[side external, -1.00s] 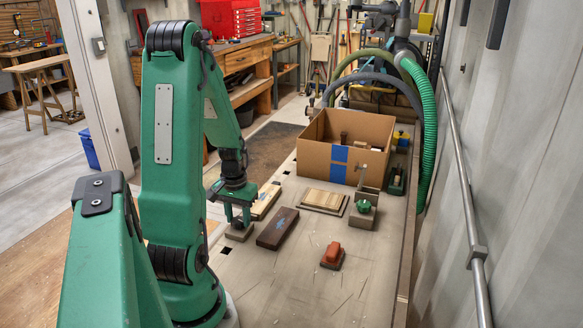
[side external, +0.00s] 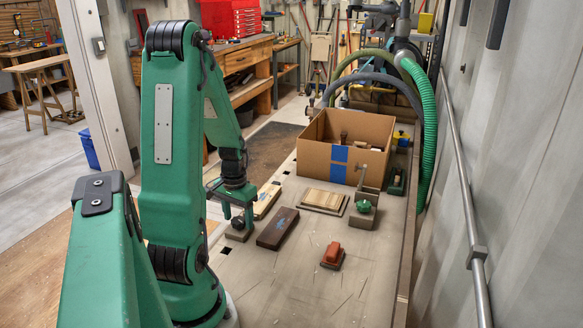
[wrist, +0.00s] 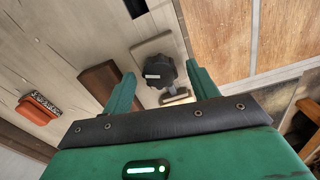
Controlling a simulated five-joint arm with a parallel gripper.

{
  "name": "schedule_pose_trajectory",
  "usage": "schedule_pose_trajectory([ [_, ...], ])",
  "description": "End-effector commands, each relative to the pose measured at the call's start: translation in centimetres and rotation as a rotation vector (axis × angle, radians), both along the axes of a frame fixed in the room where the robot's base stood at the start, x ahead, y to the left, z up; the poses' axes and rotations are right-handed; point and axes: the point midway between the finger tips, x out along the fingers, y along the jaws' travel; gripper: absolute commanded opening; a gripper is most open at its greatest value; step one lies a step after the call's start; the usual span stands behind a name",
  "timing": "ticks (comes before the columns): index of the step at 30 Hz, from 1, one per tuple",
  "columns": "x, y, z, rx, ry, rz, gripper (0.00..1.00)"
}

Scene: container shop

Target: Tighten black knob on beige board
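The black knob (side external: 237,223) sits on a small beige board (side external: 240,236) at the near left edge of the bench, below my gripper (side external: 238,210). In the wrist view the black knob (wrist: 155,66) shows between the two green fingers of my gripper (wrist: 161,72), with a pale mark on its face. The fingers stand apart on either side of it, with a visible gap on both sides. In the side view the fingertips are close to the knob's height; I cannot tell whether they reach down around it.
A dark brown block (side external: 278,228) lies just right of the board. A cardboard box (side external: 369,165) stands behind. The near bench surface is clear.

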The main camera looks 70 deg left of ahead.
Motion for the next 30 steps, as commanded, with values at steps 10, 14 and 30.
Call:
schedule_pose_trajectory([
  [10, 0.0, 0.0, 0.1, 0.0, 0.0, 0.001, 0.59],
  [14, 0.0, 0.1, 0.5, 0.003, -0.002, 0.001, 0.59],
  [30, 0.1, 0.1, 6.0, 0.003, -0.003, 0.0, 0.59],
])
